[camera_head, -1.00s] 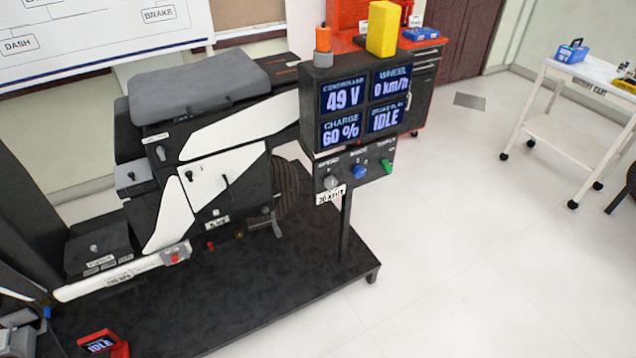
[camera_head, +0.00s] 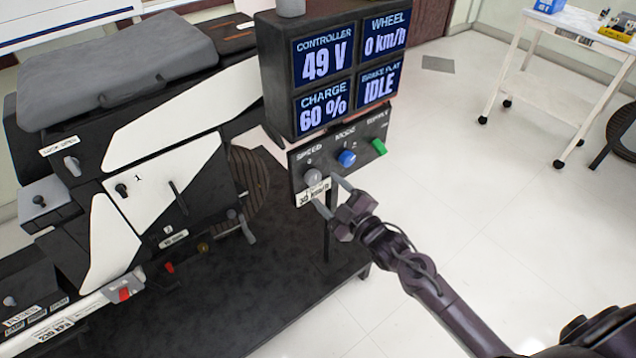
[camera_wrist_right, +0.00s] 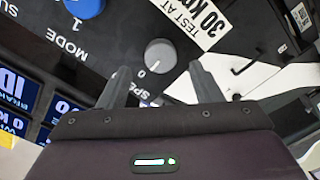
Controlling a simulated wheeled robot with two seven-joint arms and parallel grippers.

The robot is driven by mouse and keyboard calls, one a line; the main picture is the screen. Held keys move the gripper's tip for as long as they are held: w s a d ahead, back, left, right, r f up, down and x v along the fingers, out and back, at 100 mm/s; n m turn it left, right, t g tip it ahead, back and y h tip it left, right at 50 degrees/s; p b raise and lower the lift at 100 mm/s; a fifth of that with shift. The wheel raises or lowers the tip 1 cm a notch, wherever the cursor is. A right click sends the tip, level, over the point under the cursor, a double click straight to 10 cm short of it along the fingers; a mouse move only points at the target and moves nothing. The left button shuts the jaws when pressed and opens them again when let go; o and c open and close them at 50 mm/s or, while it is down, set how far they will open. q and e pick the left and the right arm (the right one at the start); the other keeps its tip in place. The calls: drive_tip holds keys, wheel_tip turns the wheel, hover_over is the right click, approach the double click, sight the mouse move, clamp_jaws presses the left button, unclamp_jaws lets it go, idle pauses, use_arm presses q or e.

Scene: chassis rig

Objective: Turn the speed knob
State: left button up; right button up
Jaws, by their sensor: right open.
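The grey speed knob (camera_head: 312,177) sits at the left of the dark control panel (camera_head: 298,166), under the word SPEED. It also shows in the right wrist view (camera_wrist_right: 160,56), just beyond my fingertips, with a 0 mark beside it. My right gripper (camera_head: 327,196) is open, its fingers pointing at the panel around the knob's position. In the right wrist view the two fingers (camera_wrist_right: 160,80) stand to either side of the knob, with nothing held between them. I cannot tell whether they touch it. My left gripper is not in view.
A blue MODE knob (camera_head: 347,158) and a green switch (camera_head: 379,147) sit to the right on the panel. A 30 km/h label (camera_head: 314,193) is just below the speed knob. The display box (camera_head: 283,85) stands above. Open floor lies to the right.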

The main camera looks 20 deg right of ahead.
sight(316, 181)
drive_tip(key=shift+x, duration=1.85)
drive_tip(key=shift+f, duration=0.1)
drive_tip(key=c, duration=1)
